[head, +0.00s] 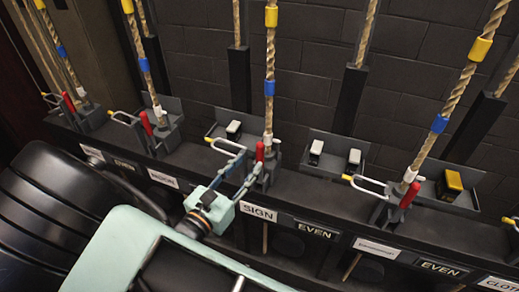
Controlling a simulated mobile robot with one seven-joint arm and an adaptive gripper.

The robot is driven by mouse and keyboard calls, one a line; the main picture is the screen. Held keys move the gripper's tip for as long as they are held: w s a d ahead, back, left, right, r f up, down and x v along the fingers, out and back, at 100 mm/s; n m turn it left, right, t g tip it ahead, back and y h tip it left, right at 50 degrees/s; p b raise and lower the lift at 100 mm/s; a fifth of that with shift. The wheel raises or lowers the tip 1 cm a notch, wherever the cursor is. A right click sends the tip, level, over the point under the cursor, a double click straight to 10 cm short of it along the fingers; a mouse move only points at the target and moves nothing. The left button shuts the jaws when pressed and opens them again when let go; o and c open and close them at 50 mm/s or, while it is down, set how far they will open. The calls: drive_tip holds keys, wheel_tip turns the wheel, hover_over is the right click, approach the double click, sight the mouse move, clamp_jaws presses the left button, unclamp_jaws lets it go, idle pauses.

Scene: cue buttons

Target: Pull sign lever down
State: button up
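The sign lever is a red handle (260,151) on a grey rope-lock bracket, above the white SIGN label (258,212). A rope (269,80) with yellow and blue bands rises from it, and a pale metal loop (226,146) sticks out to its left. My gripper (249,165) reaches in from the lower left, with its fingertips close to the bracket and the red handle. Its two fingers look apart, with a gap between them. I cannot tell whether they touch the lever. The fingers partly hide the bracket's lower left side.
Similar red levers stand on the dark rail to the left (146,124) and right (409,194). White blocks (316,150) and a yellow-and-black block (453,183) sit in grey trays. An EVEN label (315,230) is right of SIGN. A dark brick wall (310,60) stands behind.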

sight(258, 152)
drive_tip(key=x, duration=0.7)
drive_tip(key=shift+w+d, duration=0.15)
drive_tip(key=shift+w, duration=0.25)
drive_tip(key=shift+c, duration=0.4)
clamp_jaws()
